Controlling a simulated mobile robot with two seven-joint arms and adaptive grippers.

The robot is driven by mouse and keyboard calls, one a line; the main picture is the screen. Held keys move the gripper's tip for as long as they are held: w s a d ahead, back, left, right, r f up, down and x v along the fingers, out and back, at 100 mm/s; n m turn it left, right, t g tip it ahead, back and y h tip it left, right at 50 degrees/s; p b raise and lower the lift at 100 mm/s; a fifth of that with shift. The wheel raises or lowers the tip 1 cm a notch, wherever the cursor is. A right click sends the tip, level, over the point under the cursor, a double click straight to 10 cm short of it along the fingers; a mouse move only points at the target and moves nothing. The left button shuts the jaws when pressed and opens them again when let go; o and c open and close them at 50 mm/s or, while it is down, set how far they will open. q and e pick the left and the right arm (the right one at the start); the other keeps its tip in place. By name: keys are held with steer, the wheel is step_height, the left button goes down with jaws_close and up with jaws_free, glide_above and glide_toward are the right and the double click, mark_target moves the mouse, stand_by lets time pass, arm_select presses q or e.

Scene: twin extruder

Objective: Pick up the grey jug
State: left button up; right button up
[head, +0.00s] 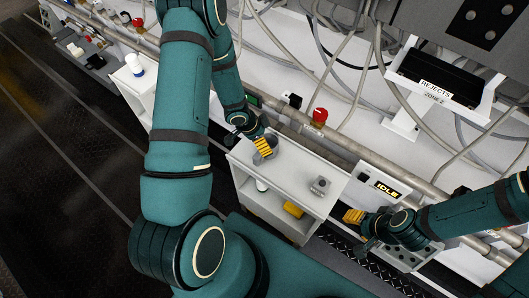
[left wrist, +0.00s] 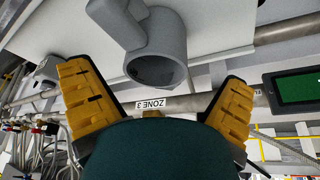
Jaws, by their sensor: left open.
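The grey jug (left wrist: 168,30) shows large at the top of the left wrist view, its handle on the left and its round mouth facing the camera. In the head view the jug (head: 272,140) is on the top of a white cabinet, partly hidden by my left gripper (head: 262,147). My left gripper, also in the left wrist view (left wrist: 155,103), is open. Its yellow fingers are spread wide, with the jug beyond the gap between them; I see no contact. My right gripper (head: 354,216) is right of the cabinet, apart from the jug; its finger opening is unclear.
The white cabinet (head: 291,168) also bears a small grey block (head: 320,186). Its lower shelf holds a white cup (head: 262,185) and a yellow item (head: 293,209). A pipe runs behind it, with a red button (head: 319,116) nearby. A rejects tray (head: 437,82) is at upper right.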

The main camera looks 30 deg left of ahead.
arm_select(q)
steer(key=b+x, duration=0.1)
steer(key=x, duration=0.3)
steer(key=shift+w+d+b, duration=0.1)
steer(key=shift+d+b, duration=0.15)
steer(key=shift+b, duration=0.1)
steer(key=c, duration=1.1)
steer(key=shift+c, duration=0.2)
